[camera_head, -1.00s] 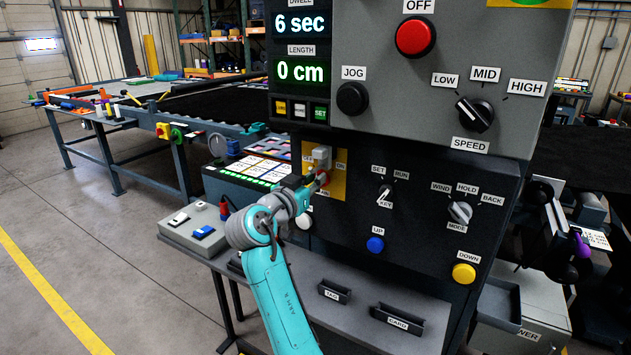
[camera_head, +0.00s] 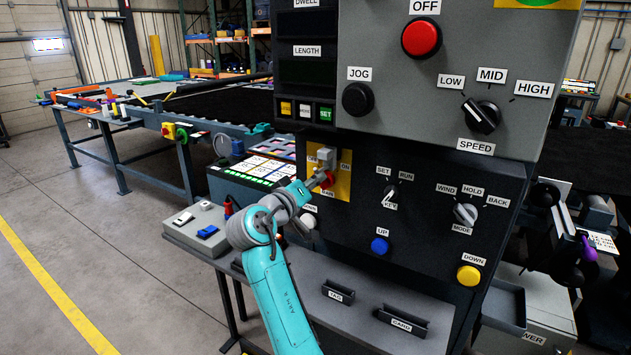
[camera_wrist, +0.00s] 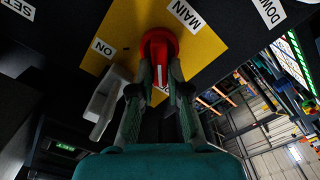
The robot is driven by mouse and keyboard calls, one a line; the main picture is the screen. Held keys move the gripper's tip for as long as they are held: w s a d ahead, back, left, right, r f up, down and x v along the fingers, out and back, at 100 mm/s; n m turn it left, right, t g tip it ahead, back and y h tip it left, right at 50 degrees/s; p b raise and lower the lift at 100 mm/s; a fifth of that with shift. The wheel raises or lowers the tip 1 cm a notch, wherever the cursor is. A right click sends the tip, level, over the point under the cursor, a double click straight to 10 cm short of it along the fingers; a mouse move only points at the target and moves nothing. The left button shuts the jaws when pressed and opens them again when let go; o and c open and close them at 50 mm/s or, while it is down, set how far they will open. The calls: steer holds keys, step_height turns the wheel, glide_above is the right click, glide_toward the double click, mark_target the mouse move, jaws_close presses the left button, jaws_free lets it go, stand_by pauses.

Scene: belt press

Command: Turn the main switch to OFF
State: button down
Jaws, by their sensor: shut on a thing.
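The main switch is a red knob (camera_wrist: 158,42) on a yellow plate (camera_wrist: 205,50) with MAIN and ON labels, seen in the wrist view. It also shows small in the head view (camera_head: 328,180), on the plate's lower part. My gripper (camera_wrist: 159,75) is shut on the red knob, one finger on each side. A white mark on the knob lies between my fingers, pointing away from the MAIN label and not at ON. Another label beyond the mark is mostly hidden by my fingers. A grey block (camera_wrist: 108,102) sticks out beside the knob.
The grey block is just above my gripper in the head view (camera_head: 325,158). The DWELL display (camera_head: 305,23) and LENGTH display (camera_head: 306,70) are dark. A key switch (camera_head: 389,197) and blue UP button (camera_head: 380,246) are to the right.

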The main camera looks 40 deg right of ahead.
steer(key=shift+n, duration=0.4)
steer(key=c, duration=1.1)
jaws_free()
steer(key=shift+c, duration=0.2)
